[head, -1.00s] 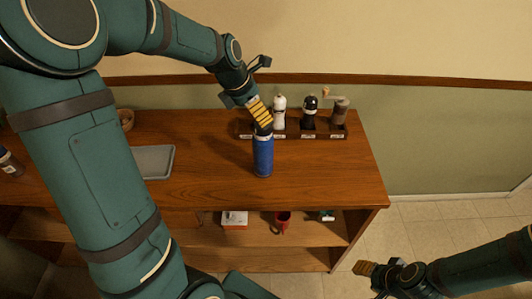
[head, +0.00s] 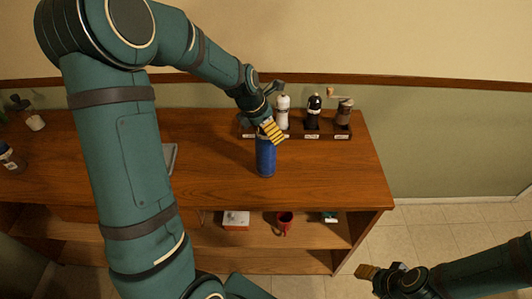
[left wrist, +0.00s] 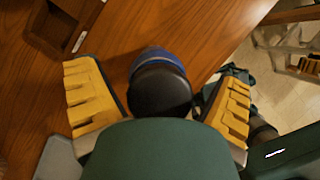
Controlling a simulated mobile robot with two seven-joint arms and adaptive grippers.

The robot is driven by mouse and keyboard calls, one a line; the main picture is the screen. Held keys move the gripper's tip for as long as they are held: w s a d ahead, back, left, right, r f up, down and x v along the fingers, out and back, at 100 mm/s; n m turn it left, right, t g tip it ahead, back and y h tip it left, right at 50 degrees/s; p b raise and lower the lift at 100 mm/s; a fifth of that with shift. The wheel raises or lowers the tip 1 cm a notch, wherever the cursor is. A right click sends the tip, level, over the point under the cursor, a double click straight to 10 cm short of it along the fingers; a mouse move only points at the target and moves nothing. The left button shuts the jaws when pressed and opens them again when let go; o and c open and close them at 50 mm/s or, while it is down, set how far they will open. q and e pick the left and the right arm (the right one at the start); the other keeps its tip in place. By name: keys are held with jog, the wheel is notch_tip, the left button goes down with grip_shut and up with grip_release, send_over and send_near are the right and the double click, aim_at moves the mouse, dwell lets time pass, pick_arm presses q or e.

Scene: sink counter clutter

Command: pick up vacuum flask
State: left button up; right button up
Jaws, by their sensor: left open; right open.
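The vacuum flask (head: 265,160) is a blue cylinder standing upright on the wooden counter, toward its right part. My left gripper (head: 272,132) is at the flask's top in the head view and hides its upper end. In the left wrist view, the flask's dark round cap (left wrist: 160,91) and blue body lie between the two yellow-padded fingers of my left gripper (left wrist: 158,100). The fingers are open, with a gap on each side of the flask. My right gripper (head: 368,272) is open and empty at the lower right, away from the counter.
Behind the flask, a dark rack (head: 327,134) holds a white mill (head: 282,112), a black mill (head: 313,112) and a mill with a crank (head: 343,112). A grey tray (head: 171,157) is partly hidden by my left arm. A red mug (head: 285,222) stands on the shelf below.

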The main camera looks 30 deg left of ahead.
pick_arm(q)
jog(key=c, duration=1.4)
